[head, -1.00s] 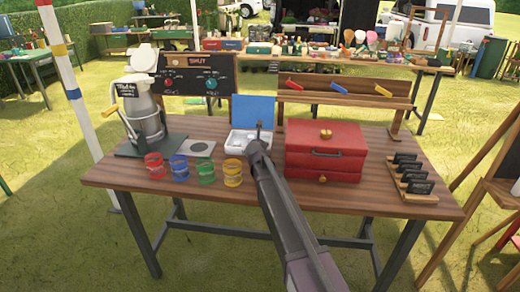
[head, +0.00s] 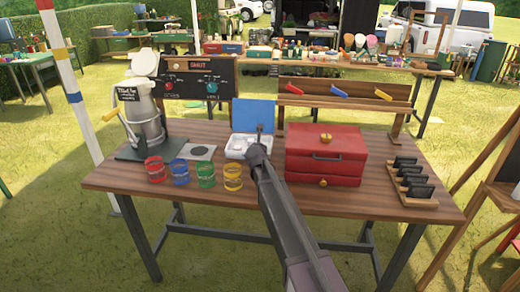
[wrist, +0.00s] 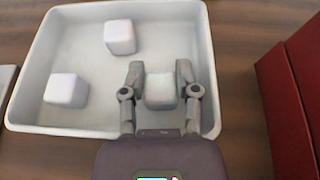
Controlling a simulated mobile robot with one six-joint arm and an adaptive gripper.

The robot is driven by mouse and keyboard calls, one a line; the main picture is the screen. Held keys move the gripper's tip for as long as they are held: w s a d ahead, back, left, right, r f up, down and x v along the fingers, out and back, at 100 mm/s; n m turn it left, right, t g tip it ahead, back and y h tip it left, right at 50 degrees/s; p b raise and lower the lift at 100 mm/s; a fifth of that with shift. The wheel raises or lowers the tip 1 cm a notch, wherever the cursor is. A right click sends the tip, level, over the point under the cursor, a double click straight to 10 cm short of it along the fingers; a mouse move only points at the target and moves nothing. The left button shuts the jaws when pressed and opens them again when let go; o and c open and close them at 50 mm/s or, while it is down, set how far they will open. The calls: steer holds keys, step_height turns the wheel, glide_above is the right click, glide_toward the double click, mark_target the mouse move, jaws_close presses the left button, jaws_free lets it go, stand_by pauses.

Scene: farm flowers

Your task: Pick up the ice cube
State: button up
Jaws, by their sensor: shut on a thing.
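A white tray (wrist: 90,122) with two loose ice cubes shows in the wrist view: one cube (wrist: 120,37) near the back and one cube (wrist: 67,90) at the left. My gripper (wrist: 160,85) is shut on a third ice cube (wrist: 160,92), with a finger on either side of it, over the right part of the tray. I cannot tell whether the held cube touches the tray floor. In the head view the white tray (head: 236,151) has an upright blue lid (head: 254,115), and my gripper (head: 258,135) reaches into it, partly hiding the cubes.
A red box (head: 326,160) stands close to the tray's right. Red (head: 154,169), blue (head: 180,171), green (head: 205,174) and yellow (head: 232,175) cups stand at the front left. A grey machine (head: 146,115) is behind them. A rack of black cards (head: 412,182) sits at the right.

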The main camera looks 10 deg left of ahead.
step_height(320, 180, up, 10)
steer(key=p, duration=0.9)
steer(key=shift+p, duration=0.35)
steer(key=shift+f, duration=0.1)
stand_by(0.4)
